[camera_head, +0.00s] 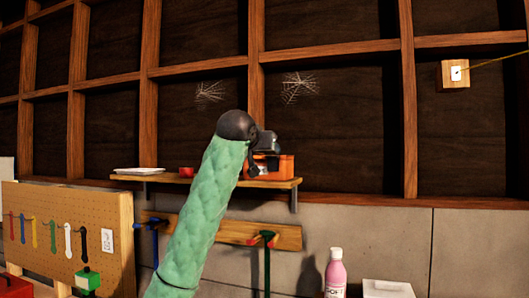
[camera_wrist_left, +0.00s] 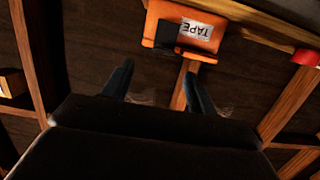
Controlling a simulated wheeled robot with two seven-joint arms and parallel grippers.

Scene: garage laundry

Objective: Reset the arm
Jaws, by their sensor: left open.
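My left arm, in a green padded sleeve with a dark wrist, rises through the middle of the head view. Its left gripper (camera_head: 266,143) is raised in front of the wall shelf, and its fingers are mostly hidden by the wrist. In the left wrist view the left gripper (camera_wrist_left: 158,74) has two dark fingers standing apart with nothing between them. An orange box labelled TAPE (camera_wrist_left: 207,33) lies beyond the fingertips and appears upside down there. My right gripper is in neither view.
The orange box (camera_head: 284,167), a red item (camera_head: 187,172) and a white tray (camera_head: 138,170) are on the shelf (camera_head: 215,181). A pegboard (camera_head: 75,218) with several tools is at left. A pink bottle (camera_head: 335,275) and a white box (camera_head: 388,289) stand at lower right.

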